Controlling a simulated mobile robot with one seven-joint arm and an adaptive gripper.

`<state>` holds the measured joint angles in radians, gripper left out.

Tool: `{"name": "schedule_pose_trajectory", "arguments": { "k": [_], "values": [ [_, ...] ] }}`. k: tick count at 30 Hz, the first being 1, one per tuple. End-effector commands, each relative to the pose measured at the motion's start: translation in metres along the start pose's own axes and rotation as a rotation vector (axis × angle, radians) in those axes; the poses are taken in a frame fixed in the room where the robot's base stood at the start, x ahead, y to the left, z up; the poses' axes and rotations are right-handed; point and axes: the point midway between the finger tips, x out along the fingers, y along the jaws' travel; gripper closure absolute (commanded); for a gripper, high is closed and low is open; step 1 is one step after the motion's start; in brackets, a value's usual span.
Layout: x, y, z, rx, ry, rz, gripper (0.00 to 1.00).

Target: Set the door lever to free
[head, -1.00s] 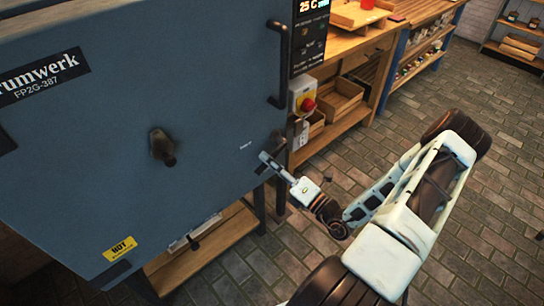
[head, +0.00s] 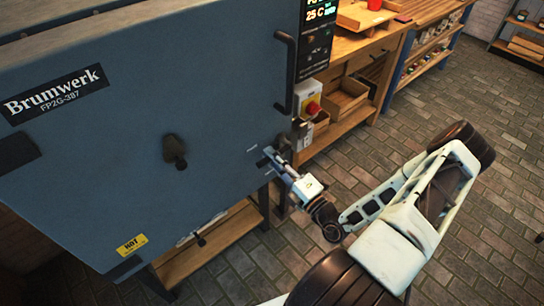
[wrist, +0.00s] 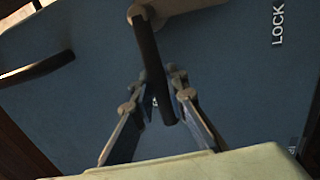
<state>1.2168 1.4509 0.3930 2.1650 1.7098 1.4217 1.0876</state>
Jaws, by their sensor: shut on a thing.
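The door lever (wrist: 148,45) is a dark bar in the wrist view, running down from a tan pivot (wrist: 137,12) at the top to between my fingers. My gripper (wrist: 160,88) is shut on the lever near its free end, one finger on each side. In the head view my gripper (head: 275,157) is at the lower right edge of the blue kiln door (head: 110,150) and hides most of the lever. A white "LOCK" label (wrist: 278,24) shows at the upper right in the wrist view. Another label at the lower right is unreadable.
A dark vertical handle (head: 285,75) and a dark knob (head: 175,150) stick out from the door. A red button box (head: 310,100) and wooden shelving (head: 345,100) stand to the right. The brick floor (head: 490,230) at right is open.

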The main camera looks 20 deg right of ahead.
Motion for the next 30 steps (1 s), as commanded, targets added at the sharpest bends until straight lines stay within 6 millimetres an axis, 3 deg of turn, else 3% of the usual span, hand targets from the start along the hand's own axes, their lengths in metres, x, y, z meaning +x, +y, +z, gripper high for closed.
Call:
{"name": "schedule_pose_trajectory", "arguments": {
  "k": [8,9,14,23,30],
  "values": [
    [0.001,0.002,0.0,0.006,-0.002,0.005,1.0],
    [0.001,0.002,0.0,0.006,-0.002,0.006,0.85],
    [0.001,0.002,0.0,0.004,-0.002,0.005,0.69],
    [-0.002,0.001,0.0,0.003,-0.002,0.002,0.69],
    [-0.038,0.001,0.001,0.003,-0.005,0.001,0.69]
  ]
}}
